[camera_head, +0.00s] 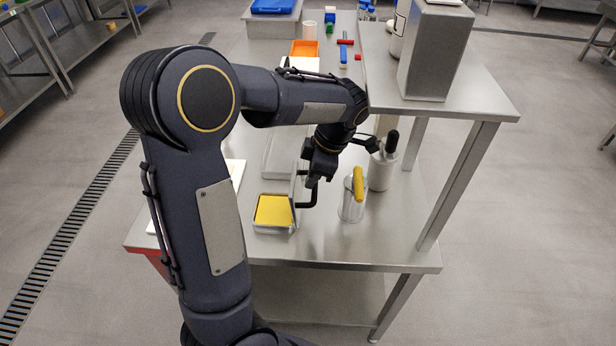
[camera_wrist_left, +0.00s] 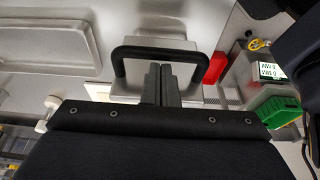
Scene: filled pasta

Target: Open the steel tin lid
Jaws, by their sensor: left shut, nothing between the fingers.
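The steel tin (camera_head: 275,230) stands near the front of the steel table, with a flat yellow surface showing inside it. Its lid (camera_head: 294,187) stands about upright at the tin's right side, and its black handle (camera_head: 311,203) sticks out to the right. My left gripper (camera_head: 312,181) is beside the raised lid, close to the handle. In the left wrist view, the two fingers (camera_wrist_left: 161,84) are together with nothing between them. They appear within the outline of the black handle (camera_wrist_left: 158,50); whether they touch it cannot be told. My right gripper is not in view.
A metal canister with a yellow handle (camera_head: 357,185) stands right of the tin. A canister with a black top (camera_head: 391,142) is behind it. A raised steel shelf (camera_head: 460,85) is at right. An orange bin (camera_head: 304,48) lies farther back.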

